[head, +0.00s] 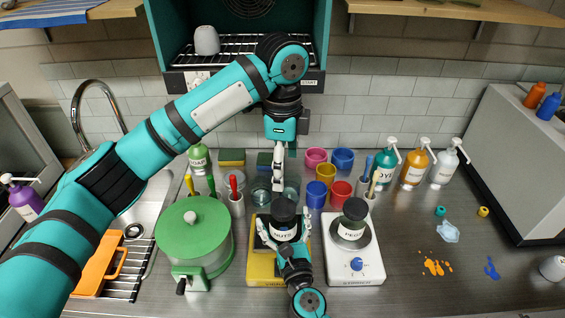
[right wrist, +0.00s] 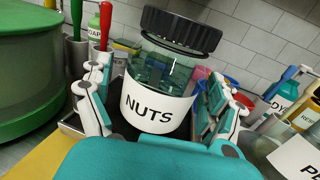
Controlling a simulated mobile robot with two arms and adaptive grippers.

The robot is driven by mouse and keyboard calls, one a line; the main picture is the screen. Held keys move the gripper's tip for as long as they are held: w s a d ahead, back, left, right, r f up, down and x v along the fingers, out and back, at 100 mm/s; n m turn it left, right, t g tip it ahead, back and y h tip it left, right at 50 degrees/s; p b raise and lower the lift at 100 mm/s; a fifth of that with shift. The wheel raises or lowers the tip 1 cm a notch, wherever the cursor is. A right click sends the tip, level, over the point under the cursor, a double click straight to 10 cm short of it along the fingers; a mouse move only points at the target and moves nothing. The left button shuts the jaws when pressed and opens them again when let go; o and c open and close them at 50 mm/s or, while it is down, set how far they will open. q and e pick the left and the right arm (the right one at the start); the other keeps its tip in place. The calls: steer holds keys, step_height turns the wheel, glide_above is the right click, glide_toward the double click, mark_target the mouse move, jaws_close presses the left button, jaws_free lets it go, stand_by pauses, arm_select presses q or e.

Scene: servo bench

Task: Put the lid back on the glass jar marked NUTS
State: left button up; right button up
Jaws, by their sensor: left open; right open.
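The glass jar marked NUTS (right wrist: 158,98) stands upright on the dark plate of a yellow-based device (head: 262,268). A black ribbed lid (right wrist: 182,30) sits at its top; I cannot tell whether it is fully seated. The lid also shows in the head view (head: 284,209). My right gripper (right wrist: 156,84) is open, with one finger on each side of the jar; contact is not clear. It also shows low in the head view (head: 286,243). My left gripper (head: 279,186) points down, open and empty, just behind the lid in the picture.
A jar (head: 352,220) with a black lid stands on a white scale (head: 355,267) to the right. A green pot (head: 194,240) stands left. Cups (head: 316,195) and pump bottles (head: 414,165) stand behind. Blobs and a clear scrap (head: 448,232) lie on the right counter.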

steer(key=shift+s, duration=0.1)
steer(key=v, duration=1.1)
steer(key=shift+s+d, duration=0.15)
steer(key=shift+s, duration=0.25)
